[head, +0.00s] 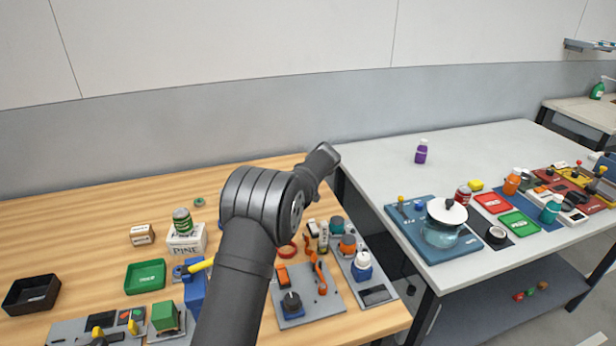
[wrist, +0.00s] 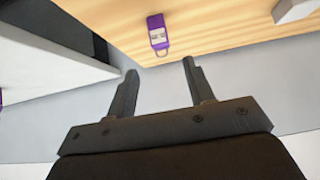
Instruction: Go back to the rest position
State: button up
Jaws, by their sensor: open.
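My gripper (wrist: 160,67) is open in the wrist view, with its two dark fingers apart and nothing between them. Beyond the fingertips, a purple tag-like thing (wrist: 157,34) with a metal loop lies on the wooden table (wrist: 110,15); the fingers do not touch it. In the head view, my dark arm reaches up from the bottom middle over the wooden table (head: 95,215). Its far end points to the upper right, near the gap between the tables. The gripper's fingers cannot be made out there.
The white table (head: 385,165) at the right holds a purple bottle (head: 421,151) and a glass pot (head: 443,225) on a blue board. On the wooden table are a black tray (head: 31,294), a green tray (head: 145,277) and a grey board (head: 310,300). A grey wall stands behind.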

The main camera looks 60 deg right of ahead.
dwell(0.5)
jog(key=shift+x, duration=6.1)
jog(key=shift+f, duration=0.15)
